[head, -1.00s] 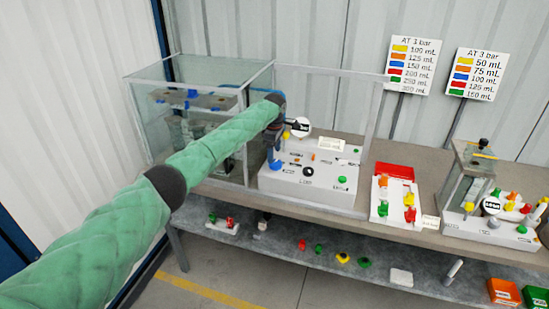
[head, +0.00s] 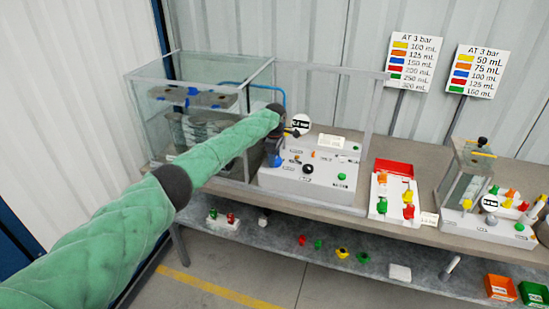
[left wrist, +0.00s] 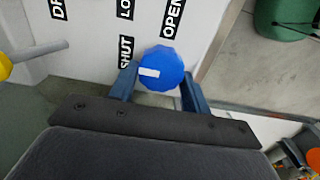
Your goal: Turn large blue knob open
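The large blue knob (left wrist: 166,60) sits on the white panel in the left wrist view, with a white mark on its face pointing left. Black labels reading SHUT (left wrist: 126,52) and OPEN (left wrist: 173,18) stand around it. My left gripper (left wrist: 160,82) has its two blue fingers apart, one on each side of the knob. I cannot tell whether they press on it. In the head view my left gripper (head: 274,150) is at the left end of the white pump unit (head: 318,178), largely hidden by my wrist. My right gripper is not in view.
A glass tank (head: 205,75) stands behind and left of my left arm. A yellow part (left wrist: 5,66) is left of the knob in the wrist view. A tray with coloured parts (head: 384,208) and another pump (head: 475,222) stand to the right.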

